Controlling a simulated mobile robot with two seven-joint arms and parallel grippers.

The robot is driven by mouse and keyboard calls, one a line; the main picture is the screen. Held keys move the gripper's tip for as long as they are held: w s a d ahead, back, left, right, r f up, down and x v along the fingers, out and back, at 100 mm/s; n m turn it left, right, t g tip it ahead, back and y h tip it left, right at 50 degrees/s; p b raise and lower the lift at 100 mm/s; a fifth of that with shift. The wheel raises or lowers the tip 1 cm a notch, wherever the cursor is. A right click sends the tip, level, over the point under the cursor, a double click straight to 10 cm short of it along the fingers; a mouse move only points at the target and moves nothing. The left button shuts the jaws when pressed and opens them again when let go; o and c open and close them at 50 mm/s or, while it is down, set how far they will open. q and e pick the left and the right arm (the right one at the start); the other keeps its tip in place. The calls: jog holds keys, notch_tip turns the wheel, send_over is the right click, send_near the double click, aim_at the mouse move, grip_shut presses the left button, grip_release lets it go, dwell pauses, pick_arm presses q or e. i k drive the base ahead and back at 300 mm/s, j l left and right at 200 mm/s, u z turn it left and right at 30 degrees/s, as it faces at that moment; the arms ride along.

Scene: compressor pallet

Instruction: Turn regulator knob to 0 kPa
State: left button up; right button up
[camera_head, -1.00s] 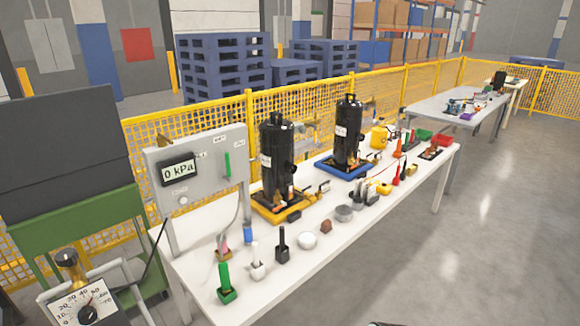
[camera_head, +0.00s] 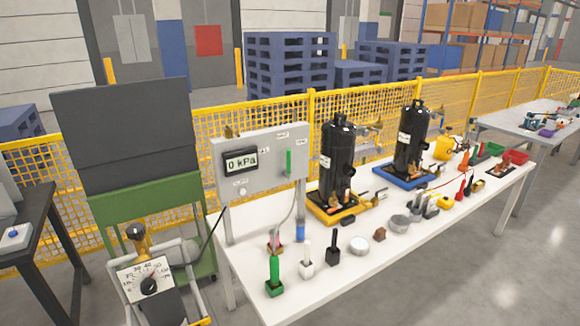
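The regulator's white dial plate (camera_head: 146,277) with printed numbers is at the lower left, on a small metal-framed cart. The black regulator knob (camera_head: 149,286) sits at its centre; its exact pointing direction is too small to tell. A brass fitting (camera_head: 139,238) stands above the plate. A grey panel (camera_head: 262,160) on the white table carries a display (camera_head: 241,161) reading "0 kPa", a green handle (camera_head: 289,163) and a small white button or knob (camera_head: 242,192). Neither of my grippers shows in this view.
The white table (camera_head: 330,281) holds two black compressors, on a yellow tray (camera_head: 338,209) and a blue tray (camera_head: 405,179), plus several tools and small bowls. A green cart (camera_head: 165,215) with a dark board stands behind the regulator. A dark table (camera_head: 45,235) is at the left edge. Floor at right is clear.

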aim_at(149, 288)
jog(key=j+u, duration=0.1)
jog(key=u, duration=0.25)
jog(key=j+u, duration=0.1)
jog(key=u, duration=0.25)
jog(key=j+u, duration=0.1)
jog(key=u, duration=0.25)
